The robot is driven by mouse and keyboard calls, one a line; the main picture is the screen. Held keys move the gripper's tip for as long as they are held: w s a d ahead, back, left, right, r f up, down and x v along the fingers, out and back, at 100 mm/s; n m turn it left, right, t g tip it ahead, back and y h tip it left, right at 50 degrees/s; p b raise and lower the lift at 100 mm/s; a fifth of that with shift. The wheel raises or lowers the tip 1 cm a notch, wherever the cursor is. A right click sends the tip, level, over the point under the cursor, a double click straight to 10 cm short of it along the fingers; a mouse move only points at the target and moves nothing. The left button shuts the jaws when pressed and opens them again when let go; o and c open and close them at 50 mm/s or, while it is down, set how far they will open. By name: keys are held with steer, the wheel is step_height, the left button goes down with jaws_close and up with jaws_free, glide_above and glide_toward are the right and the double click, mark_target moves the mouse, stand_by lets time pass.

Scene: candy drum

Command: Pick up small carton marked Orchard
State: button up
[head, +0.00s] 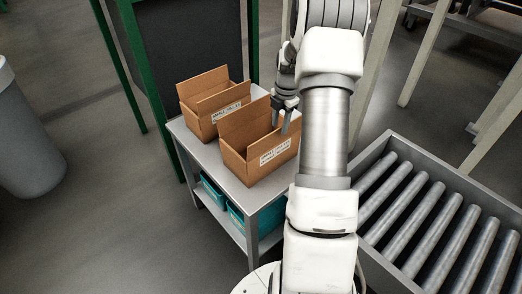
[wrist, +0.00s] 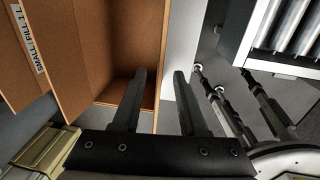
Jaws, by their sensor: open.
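Two open brown cartons stand on a grey bench (head: 205,155). The farther carton (head: 206,128) is at the back left; the nearer carton (head: 234,163) is at the front right. Each has a white printed label, too small to read in the head view. My gripper (head: 285,128) is open and points down at the nearer carton's right side. In the wrist view my gripper (wrist: 160,72) has one finger over a carton's inside (wrist: 118,50) and the other beyond its wall. Contact cannot be told. A label there (wrist: 27,40) seems to start "SMALL FILL"; I cannot read Orchard.
Teal bins (head: 213,193) sit on the bench's lower shelf. A roller conveyor (head: 425,215) stands at the right. Green posts and a dark panel (head: 190,40) rise behind the bench. A grey barrel (head: 28,140) stands at the left, with clear floor between.

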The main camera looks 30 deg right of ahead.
mark_target(277, 144)
steer(key=shift+w+f, duration=0.15)
steer(key=shift+f, duration=1.45)
steer(key=shift+w+f, duration=0.15)
steer(key=shift+f, duration=1.4)
jaws_close()
